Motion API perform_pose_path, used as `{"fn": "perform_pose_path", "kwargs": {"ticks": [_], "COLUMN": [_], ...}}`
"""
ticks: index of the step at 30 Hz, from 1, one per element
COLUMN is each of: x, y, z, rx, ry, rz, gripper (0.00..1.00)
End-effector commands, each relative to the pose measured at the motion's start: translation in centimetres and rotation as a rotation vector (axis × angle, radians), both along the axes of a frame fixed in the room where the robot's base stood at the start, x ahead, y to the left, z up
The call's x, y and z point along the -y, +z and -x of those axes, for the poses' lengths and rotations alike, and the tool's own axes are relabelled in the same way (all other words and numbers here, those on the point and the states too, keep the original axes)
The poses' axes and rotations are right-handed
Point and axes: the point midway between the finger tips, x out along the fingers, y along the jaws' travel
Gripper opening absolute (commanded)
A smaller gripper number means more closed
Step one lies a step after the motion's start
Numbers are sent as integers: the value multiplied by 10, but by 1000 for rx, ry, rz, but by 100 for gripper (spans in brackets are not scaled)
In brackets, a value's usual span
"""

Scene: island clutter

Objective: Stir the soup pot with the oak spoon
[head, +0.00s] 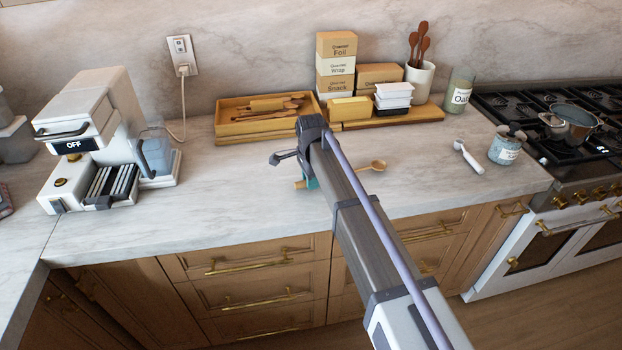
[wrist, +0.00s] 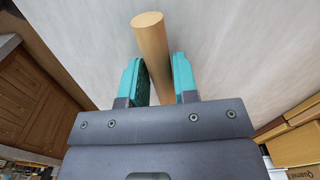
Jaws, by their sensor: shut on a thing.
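A pale wooden spoon (head: 378,166), which looks like the oak spoon, is over the counter with its bowl to the right. My gripper (head: 312,183) is mostly hidden behind my arm in the head view. In the wrist view my gripper (wrist: 160,80) has its teal fingers shut on the spoon's round handle (wrist: 151,45), with the handle's end sticking out past them. I cannot tell whether the spoon touches the counter. The soup pot (head: 570,122), a metal pot, stands on the stove at the far right; its contents cannot be made out.
A wooden tray of utensils (head: 228,128), stacked boxes (head: 337,66) and a crock of dark wooden spoons (head: 419,78) stand at the back. A glass jar (head: 461,97), a white-handled tool (head: 467,156) and a blue container (head: 505,148) lie toward the stove (head: 590,172). A coffee machine (head: 97,135) stands left.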

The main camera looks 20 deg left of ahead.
Motion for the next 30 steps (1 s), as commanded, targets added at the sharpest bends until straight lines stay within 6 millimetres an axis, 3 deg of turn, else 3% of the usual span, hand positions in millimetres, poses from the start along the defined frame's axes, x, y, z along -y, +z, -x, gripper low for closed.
{"fn": "perform_pose_path", "kwargs": {"ticks": [30], "x": [0], "y": [-9], "z": [0], "rx": [0], "ry": [0], "rz": [0], "gripper": [4]}}
